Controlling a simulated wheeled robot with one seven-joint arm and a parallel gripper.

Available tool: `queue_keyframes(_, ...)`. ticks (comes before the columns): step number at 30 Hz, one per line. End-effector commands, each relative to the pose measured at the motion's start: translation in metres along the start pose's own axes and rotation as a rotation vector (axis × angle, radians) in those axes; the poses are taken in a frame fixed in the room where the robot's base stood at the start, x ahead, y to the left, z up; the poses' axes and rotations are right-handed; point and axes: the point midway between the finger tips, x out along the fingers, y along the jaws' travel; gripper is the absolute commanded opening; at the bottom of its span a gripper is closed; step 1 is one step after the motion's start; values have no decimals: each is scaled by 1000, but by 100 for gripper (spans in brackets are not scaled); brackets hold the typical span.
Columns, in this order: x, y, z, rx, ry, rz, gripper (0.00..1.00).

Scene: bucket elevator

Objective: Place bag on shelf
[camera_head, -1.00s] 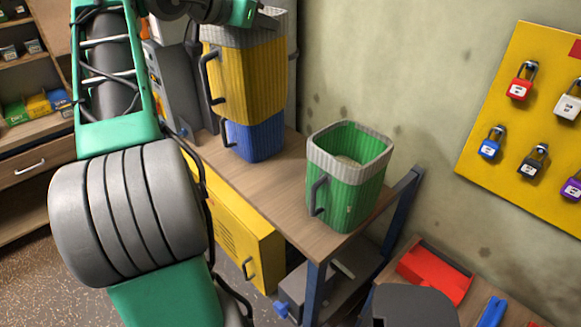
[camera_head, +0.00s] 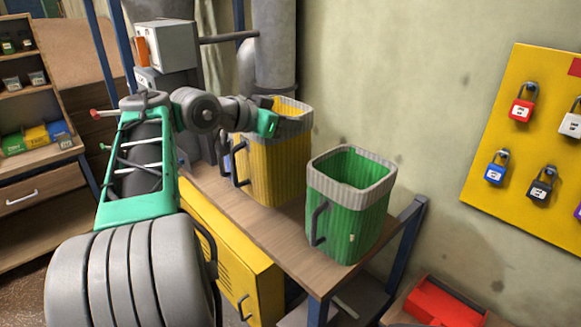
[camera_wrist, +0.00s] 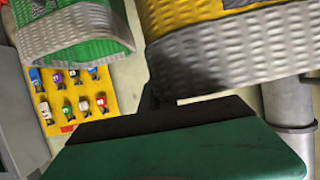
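The yellow bag (camera_head: 270,168) has a ribbed body, a grey rim and a dark side handle. It looks upright and low over the wooden shelf top (camera_head: 250,222), left of the green bag; I cannot tell whether its bottom bears fully on the wood. My gripper (camera_head: 267,113) is at its rim, one green finger outside, and appears shut on it. In the wrist view the rim (camera_wrist: 230,60) lies just above my green finger; the other finger is hidden. The green bag (camera_head: 345,212) stands upright near the front end. A blue bag (camera_head: 227,158) is mostly hidden behind the yellow one.
A yellow cabinet (camera_head: 215,245) stands under the shelf top. A wall is close behind, with a yellow padlock board (camera_head: 490,110) at right. A grey pipe (camera_head: 274,45) and a grey control box (camera_head: 167,45) rise behind. A red tray (camera_head: 440,305) lies at lower right.

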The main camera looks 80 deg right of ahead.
Motion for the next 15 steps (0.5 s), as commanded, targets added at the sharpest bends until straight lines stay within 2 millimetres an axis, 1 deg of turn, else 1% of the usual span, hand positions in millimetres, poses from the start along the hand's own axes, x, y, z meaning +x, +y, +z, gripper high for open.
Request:
queue_keyframes(1,5,1,12,-3,0,1,0)
queue_keyframes(3,12,2,28,-2,0,1,0)
queue_keyframes(6,18,2,42,0,1,0,0)
queue_keyframes(8,20,2,48,1,1,-1,0)
queue_keyframes(13,31,2,76,-2,1,0,0)
queue_keyframes(15,34,3,82,1,1,-1,0)
